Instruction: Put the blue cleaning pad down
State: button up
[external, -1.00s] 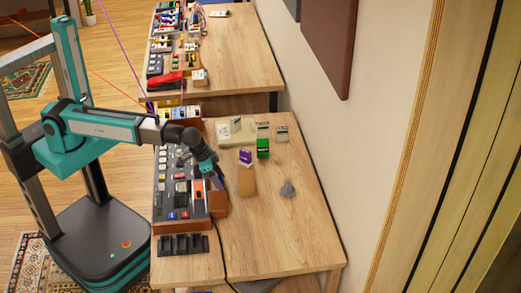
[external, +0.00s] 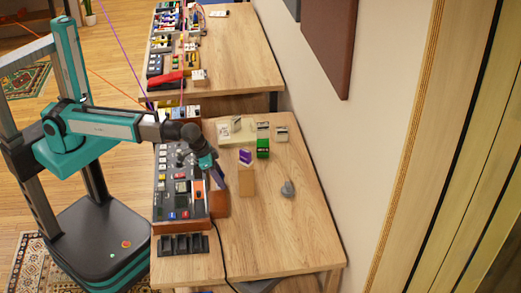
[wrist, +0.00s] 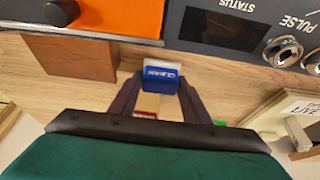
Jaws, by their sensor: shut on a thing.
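The blue cleaning pad (wrist: 160,77), with a white top edge and white "CLEAN" lettering, sits between the fingertips of my gripper (wrist: 160,84) in the wrist view. My gripper is shut on it. In the external view my gripper (external: 219,178) hangs at the right side of the pedal console (external: 196,217), over the wooden table (external: 270,240). The pad cannot be made out there. Whether the pad touches the table is not clear.
A purple box (external: 246,156) by a tan block (external: 246,182) stands just right of my gripper. A green box (external: 263,148) and a grey cone-shaped thing (external: 288,188) are farther right. The table's front right is mostly clear, with a black cable (external: 218,245) at left.

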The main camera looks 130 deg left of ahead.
jog(key=shift+r+b, duration=0.3)
jog(key=shift+r, duration=3.8)
jog(key=shift+w+d, duration=0.2)
jog(key=shift+w, duration=0.35)
jog(key=w+d, duration=2.4)
jog(key=w, duration=0.3)
jog(key=shift+w, duration=0.3)
jog(key=shift+f+p, duration=0.5)
jog(key=shift+f, duration=2.5)
